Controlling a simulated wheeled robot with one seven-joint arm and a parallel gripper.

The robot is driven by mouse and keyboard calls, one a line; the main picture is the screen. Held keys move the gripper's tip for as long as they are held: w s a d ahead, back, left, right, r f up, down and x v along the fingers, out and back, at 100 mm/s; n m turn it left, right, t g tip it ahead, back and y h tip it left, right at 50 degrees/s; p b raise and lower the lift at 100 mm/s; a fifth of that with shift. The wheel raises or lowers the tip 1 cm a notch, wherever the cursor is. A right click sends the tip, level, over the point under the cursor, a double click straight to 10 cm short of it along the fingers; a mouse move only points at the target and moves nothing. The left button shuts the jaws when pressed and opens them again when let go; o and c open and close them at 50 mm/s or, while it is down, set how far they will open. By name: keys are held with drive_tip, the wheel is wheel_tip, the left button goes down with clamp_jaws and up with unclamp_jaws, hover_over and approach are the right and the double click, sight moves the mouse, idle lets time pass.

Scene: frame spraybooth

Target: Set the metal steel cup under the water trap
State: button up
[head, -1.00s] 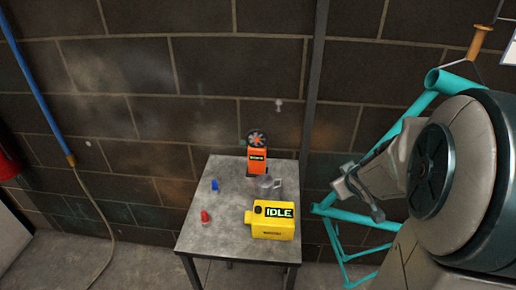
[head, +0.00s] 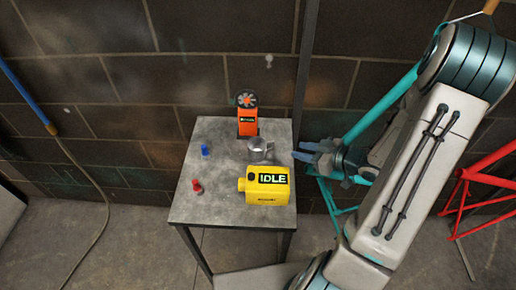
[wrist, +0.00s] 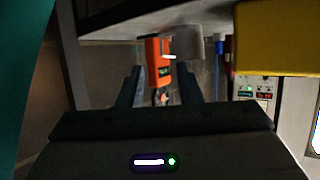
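The metal cup (head: 258,150) stands on the grey table near its right edge, between the orange device and the yellow box. It shows as a grey cylinder in the wrist view (wrist: 188,42), just beyond the fingers. My gripper (head: 304,152) is just right of the table's right edge, pointing left toward the cup and apart from it. In the wrist view its two fingers (wrist: 160,88) are spread with nothing held between them. I cannot identify a water trap for certain in these views.
The orange device (head: 247,122) with a round dark top stands behind the cup. The yellow box (head: 267,186) marked IDLE is in front. A blue item (head: 205,150) and a red item (head: 197,187) lie left. The table (head: 220,207) is otherwise bare. A teal frame (head: 372,112) is right.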

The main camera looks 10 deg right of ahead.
sight(279, 154)
drive_tip(key=p+x, duration=0.1)
drive_tip(key=x, duration=0.8)
drive_tip(key=shift+p, duration=0.3)
drive_tip(key=shift+s, duration=0.1)
clamp_jaws()
